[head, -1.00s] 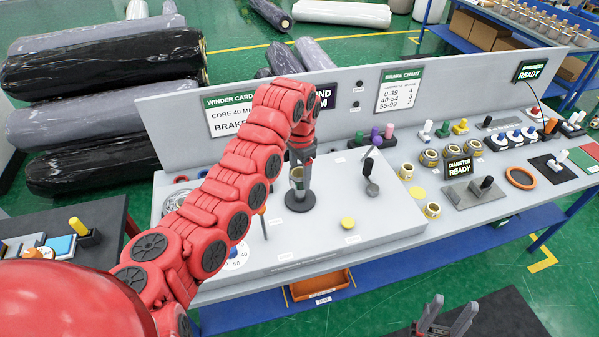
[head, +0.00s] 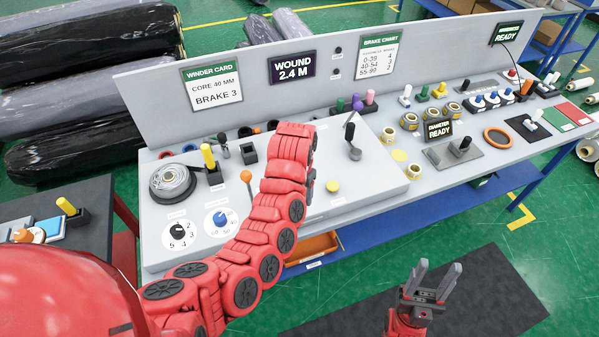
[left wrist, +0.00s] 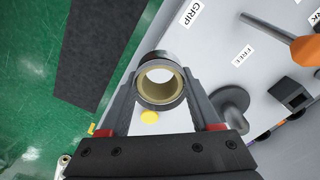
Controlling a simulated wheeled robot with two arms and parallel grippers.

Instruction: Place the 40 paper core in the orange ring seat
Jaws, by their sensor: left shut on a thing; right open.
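A short paper core (left wrist: 160,95), tan inside with a grey-dark outer layer, is between the fingers of my left gripper (left wrist: 160,82) in the left wrist view. The gripper is shut on it, and I look into its open bore. In the head view my left forearm hides this gripper and core. The orange ring seat (head: 497,138) lies flat on the bench's right part, and its middle looks empty. My right gripper (head: 437,271) is open and empty, low in front of the bench, over the dark floor mat.
Several loose cores (head: 410,121) stand around the diameter display (head: 438,128). A black-knobbed lever (head: 351,140) rises from the raised console. Bench surface before the ring is clear.

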